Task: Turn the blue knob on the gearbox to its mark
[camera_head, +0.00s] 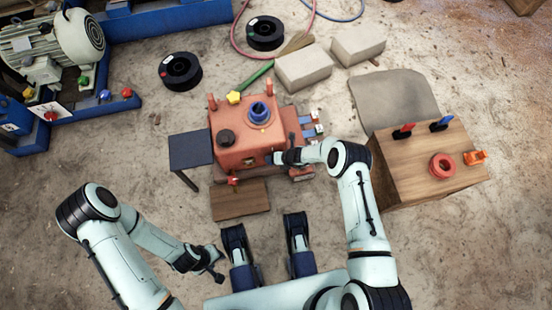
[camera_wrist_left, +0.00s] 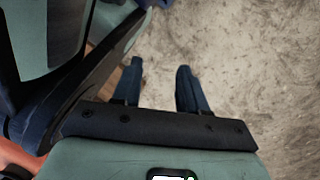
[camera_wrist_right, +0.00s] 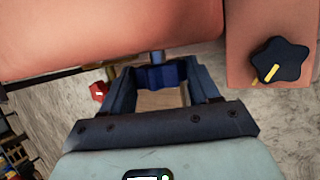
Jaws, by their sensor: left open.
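The gearbox is an orange-red box (camera_head: 235,152) in the middle of the head view. The blue knob (camera_wrist_right: 165,75) sits on a short shaft at the gearbox's face in the right wrist view. My right gripper (camera_wrist_right: 163,82) has one finger on each side of it, both seeming to touch it. In the head view, my right gripper (camera_head: 285,157) is at the gearbox's near side and hides the knob. The knob's mark cannot be made out. My left gripper (camera_head: 213,265) is open and empty, low over the floor, apart from the gearbox; its fingers show in the left wrist view (camera_wrist_left: 160,85).
A black star-shaped knob (camera_wrist_right: 280,62) with a yellow pointer is right of the blue one. A blue ring (camera_head: 260,112) sits on the gearbox's top. A wooden box (camera_head: 425,165) stands right, a dark plate (camera_head: 190,150) left. A wooden board (camera_head: 240,200) lies in front.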

